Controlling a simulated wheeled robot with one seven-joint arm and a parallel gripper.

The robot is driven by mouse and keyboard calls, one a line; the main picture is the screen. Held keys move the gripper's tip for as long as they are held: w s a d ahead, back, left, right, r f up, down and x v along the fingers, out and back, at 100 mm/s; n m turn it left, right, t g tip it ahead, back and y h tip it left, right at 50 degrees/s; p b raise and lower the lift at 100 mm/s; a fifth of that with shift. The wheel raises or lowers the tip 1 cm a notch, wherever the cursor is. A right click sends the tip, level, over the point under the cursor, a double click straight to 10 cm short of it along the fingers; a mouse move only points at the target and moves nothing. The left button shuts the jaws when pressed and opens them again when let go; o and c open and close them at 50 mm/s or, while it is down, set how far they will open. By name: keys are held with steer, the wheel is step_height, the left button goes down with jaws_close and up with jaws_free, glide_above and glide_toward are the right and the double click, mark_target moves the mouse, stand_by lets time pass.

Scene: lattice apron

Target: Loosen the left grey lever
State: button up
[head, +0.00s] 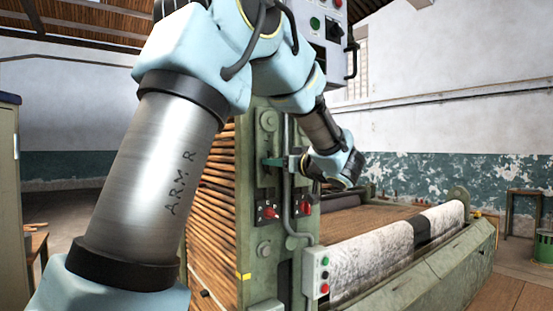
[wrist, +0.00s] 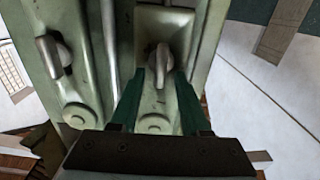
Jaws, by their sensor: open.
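In the wrist view my gripper (wrist: 160,88) is open, its two dark green fingers on either side of a grey lever (wrist: 160,62) on the pale green machine frame. The lever stands between the fingers; contact cannot be made out. A second grey lever (wrist: 54,56) is on the frame at the left of that view, clear of the fingers. Wrist view roll leaves it unclear which of these is the task's left one. In the head view my arm reaches to the machine's green end post (head: 268,135), and the grey levers cannot be made out there.
A button box (head: 318,272) stands out below. A wooden slatted apron (head: 210,215) is at left, and a pale fibre sheet (head: 375,255) at right. A control cabinet (head: 318,45) hangs above.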

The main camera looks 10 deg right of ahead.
steer(key=shift+w+a, duration=0.1)
steer(key=shift+w, duration=0.05)
steer(key=shift+c, duration=0.3)
jaws_close()
